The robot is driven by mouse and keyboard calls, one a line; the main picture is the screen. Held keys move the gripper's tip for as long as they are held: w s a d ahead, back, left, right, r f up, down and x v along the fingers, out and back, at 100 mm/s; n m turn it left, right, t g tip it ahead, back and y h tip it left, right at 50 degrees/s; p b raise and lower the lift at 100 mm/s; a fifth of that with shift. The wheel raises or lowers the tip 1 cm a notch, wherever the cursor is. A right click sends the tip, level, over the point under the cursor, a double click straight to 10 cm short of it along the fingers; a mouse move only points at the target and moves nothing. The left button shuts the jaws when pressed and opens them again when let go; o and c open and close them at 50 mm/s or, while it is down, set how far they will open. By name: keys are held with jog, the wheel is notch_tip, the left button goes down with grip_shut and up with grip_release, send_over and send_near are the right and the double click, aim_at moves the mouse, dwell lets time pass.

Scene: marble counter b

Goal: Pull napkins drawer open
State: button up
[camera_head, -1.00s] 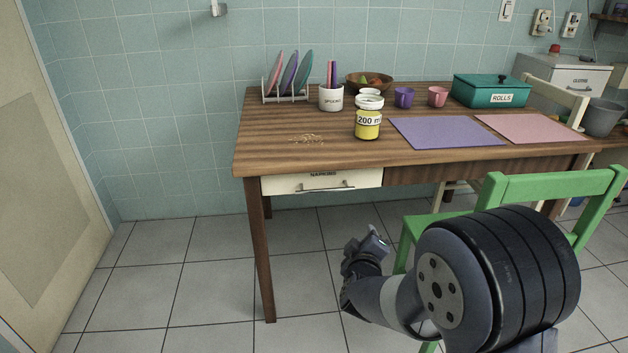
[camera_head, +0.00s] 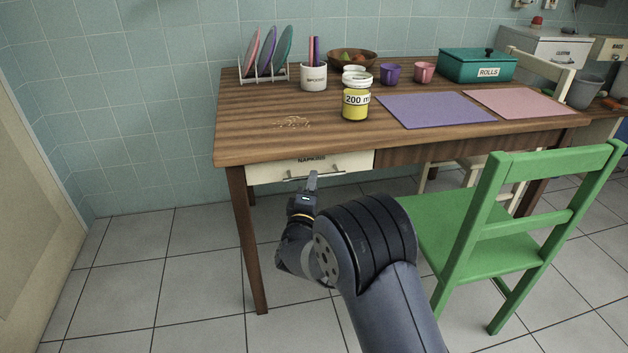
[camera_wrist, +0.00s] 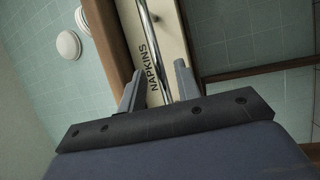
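The napkins drawer (camera_head: 345,163) is a cream-white front labelled NAPKINS under the left part of the wooden table. It looks shut, flush with the table's edge. A metal bar handle (camera_head: 332,175) runs across its front. My gripper (camera_head: 312,182) is just in front of the handle, near its left part. In the wrist view, the drawer front (camera_wrist: 166,50) and its handle (camera_wrist: 152,45) appear turned on end. My gripper (camera_wrist: 158,82) has its two fingers apart there, with the handle bar running between them. I cannot tell whether the fingers touch the bar.
The wooden table (camera_head: 250,140) holds a dish rack (camera_head: 262,78), a cutlery cup (camera_head: 313,78), a yellow jar (camera_head: 356,100) and a teal rolls box (camera_head: 478,65). A green chair (camera_head: 500,215) stands close to the right of my arm. Floor at left is clear.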

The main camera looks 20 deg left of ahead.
jog(key=shift+x, duration=1.6)
jog(key=shift+c, duration=0.4)
grip_shut()
